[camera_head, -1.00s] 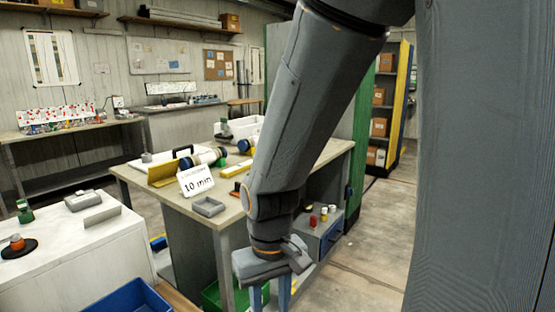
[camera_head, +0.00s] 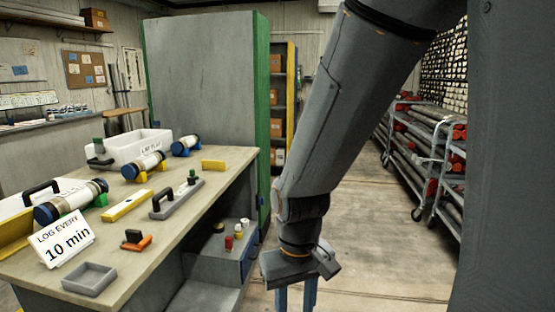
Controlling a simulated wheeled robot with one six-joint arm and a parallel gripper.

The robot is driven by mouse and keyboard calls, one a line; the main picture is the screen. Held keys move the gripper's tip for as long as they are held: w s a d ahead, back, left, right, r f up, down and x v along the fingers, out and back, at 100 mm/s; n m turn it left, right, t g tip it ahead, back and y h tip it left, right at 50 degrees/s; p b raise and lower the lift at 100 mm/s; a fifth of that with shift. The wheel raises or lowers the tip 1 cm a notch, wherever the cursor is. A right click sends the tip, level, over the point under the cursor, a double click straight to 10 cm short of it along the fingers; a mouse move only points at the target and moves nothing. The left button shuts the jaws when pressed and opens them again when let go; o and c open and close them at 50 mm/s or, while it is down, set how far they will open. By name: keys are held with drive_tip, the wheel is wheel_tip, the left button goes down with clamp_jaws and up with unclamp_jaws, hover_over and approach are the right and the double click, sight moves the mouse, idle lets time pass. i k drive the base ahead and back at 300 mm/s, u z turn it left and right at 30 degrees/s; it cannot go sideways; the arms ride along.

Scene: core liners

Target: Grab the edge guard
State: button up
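No part is plainly marked as the edge guard, and I cannot tell which one it is. Yellow candidates on the workbench (camera_head: 165,258) are an upright angled piece (camera_head: 14,232) at the left edge, partly out of view, a flat bar with a pale strip (camera_head: 127,204) in the middle, and a small block (camera_head: 213,165) near the back right edge. My gripper (camera_head: 296,300) hangs pointing down, right of the bench and apart from it. Its two fingers are spread with a gap between them. The fingertips are cut off by the lower frame edge.
The bench also holds white cylinders (camera_head: 72,203), a grey handled tool (camera_head: 176,198), a white bin (camera_head: 135,149), a small grey tray (camera_head: 90,278) and a sign (camera_head: 62,238). A rack of pipes (camera_head: 425,150) stands right. The floor (camera_head: 365,240) between is clear.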

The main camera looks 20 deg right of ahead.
sight(216, 165)
drive_tip(key=z, duration=0.7)
drive_tip(key=i, duration=0.85)
drive_tip(key=z, duration=0.45)
drive_tip(key=i, duration=1.25)
drive_tip(key=u, duration=0.9)
drive_tip(key=i, duration=0.75)
drive_tip(key=u, duration=1.1)
drive_tip(key=i, duration=0.3)
drive_tip(key=u, duration=0.35)
